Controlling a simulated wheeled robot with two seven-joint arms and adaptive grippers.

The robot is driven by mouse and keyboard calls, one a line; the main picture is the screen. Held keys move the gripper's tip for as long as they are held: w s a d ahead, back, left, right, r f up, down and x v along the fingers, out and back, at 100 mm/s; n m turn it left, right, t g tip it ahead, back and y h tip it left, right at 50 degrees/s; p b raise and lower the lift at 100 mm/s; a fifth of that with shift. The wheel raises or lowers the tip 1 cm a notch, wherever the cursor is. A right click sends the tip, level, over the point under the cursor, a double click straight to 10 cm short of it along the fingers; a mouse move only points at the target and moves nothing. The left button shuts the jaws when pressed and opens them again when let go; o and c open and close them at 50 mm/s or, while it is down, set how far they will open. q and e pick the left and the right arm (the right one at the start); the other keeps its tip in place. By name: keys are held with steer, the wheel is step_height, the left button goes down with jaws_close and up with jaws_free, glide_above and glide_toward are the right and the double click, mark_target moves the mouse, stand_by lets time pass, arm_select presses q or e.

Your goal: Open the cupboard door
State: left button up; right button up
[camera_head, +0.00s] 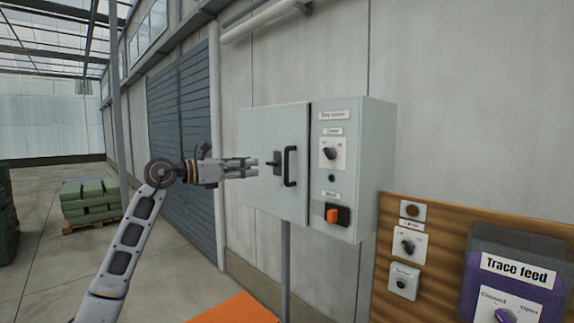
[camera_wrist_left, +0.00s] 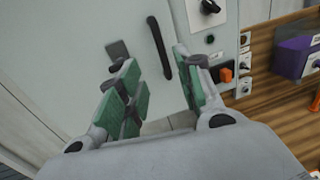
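A pale grey cupboard is fixed on the wall, and its door (camera_head: 262,130) looks shut in the head view. A black vertical bar handle (camera_head: 290,167) stands near the door's right edge; it also shows in the wrist view (camera_wrist_left: 159,47). A dark latch (camera_head: 274,163) sits just left of the handle. My left gripper (camera_head: 252,167) reaches from the left in front of the door, with green-padded fingers towards the latch and handle. In the wrist view the gripper (camera_wrist_left: 157,66) is open and empty, with the handle ahead, apart from the fingers. My right gripper is not in view.
A control panel with a switch (camera_head: 331,153) and orange rocker (camera_head: 332,215) is right of the door. A wooden board (camera_head: 385,260) with more switches and a purple "Trace feed" box (camera_head: 470,285) stands further right. An orange surface (camera_head: 235,310) lies below. Green stacked bags (camera_head: 90,200) are far left.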

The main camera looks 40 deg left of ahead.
arm_select(q)
steer(key=shift+w, duration=0.15)
steer(key=p, duration=0.6)
glide_above(286, 180)
steer(key=shift+w+a, duration=0.2)
steer(key=shift+w, duration=0.1)
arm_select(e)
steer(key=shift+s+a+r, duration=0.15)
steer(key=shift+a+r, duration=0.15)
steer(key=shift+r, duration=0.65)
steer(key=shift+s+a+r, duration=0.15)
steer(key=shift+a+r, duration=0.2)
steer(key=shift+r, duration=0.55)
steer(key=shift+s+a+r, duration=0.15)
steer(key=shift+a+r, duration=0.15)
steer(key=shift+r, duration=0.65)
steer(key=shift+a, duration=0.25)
arm_select(q)
steer(key=shift+c, duration=0.2)
steer(key=c, duration=0.7)
jaws_close()
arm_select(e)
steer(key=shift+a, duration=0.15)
